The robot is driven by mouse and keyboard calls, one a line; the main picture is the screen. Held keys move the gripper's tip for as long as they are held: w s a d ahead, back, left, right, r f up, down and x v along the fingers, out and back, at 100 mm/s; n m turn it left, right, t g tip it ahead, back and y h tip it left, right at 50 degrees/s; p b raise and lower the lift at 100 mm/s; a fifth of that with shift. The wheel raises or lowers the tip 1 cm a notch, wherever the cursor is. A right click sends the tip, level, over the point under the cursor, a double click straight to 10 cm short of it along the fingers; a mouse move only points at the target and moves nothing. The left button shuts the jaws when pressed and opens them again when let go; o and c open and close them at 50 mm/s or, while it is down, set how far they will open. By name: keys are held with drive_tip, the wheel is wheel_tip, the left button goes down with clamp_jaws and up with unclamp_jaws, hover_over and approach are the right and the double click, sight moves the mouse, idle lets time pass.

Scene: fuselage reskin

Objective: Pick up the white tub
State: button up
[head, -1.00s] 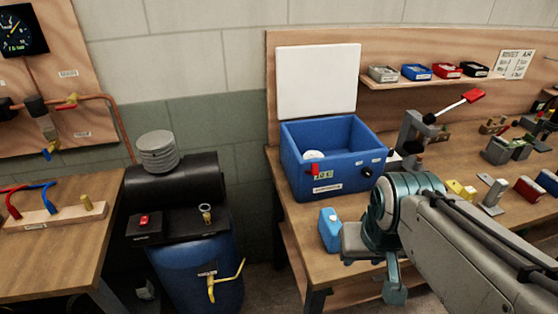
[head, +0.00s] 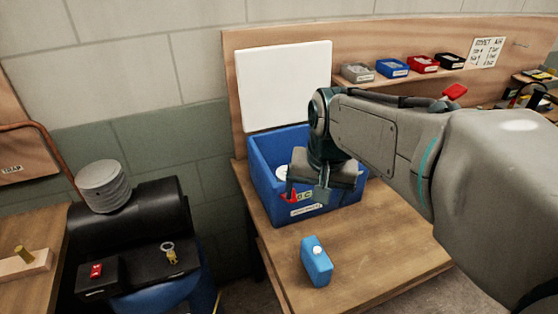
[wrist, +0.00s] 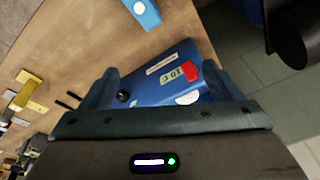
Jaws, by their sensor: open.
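A small white round thing, which looks like the white tub (head: 281,173), sits inside the open blue bin (head: 262,185) on the workbench. Only part of it shows past the bin wall and my gripper. In the wrist view a white patch (wrist: 188,98), probably the same tub, shows near the right finger, partly cut off by my gripper body. My gripper (head: 307,192) is above the front part of the bin, to the right of the tub in the head view. Its fingers (wrist: 165,88) are apart with nothing held between them.
Small trays line the shelf (head: 400,78). A black tank (head: 140,220) stands left of the bench.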

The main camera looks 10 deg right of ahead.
drive_tip(key=w+m, duration=0.2)
drive_tip(key=w, duration=0.2)
drive_tip(key=w+m, duration=0.2)
drive_tip(key=w, duration=0.3)
drive_tip(key=w+m+g, duration=0.1)
drive_tip(key=w+m, duration=0.1)
drive_tip(key=w, duration=0.3)
drive_tip(key=shift+w+a+f+b, duration=0.1)
drive_tip(key=shift+w+b, duration=0.1)
drive_tip(key=shift+b, duration=0.15)
drive_tip(key=w+f+m+g, duration=0.1)
drive_tip(key=w+f+m, duration=0.4)
drive_tip(key=w, duration=0.6)
wheel_tip(320, 180, down, 14)
drive_tip(key=shift+s+r+p, duration=0.15)
drive_tip(key=shift+r+p, duration=0.1)
drive_tip(key=shift+p, duration=0.55)
drive_tip(key=shift+a, duration=0.1)
drive_tip(key=shift+c, duration=0.4)
drive_tip(key=c, duration=1)
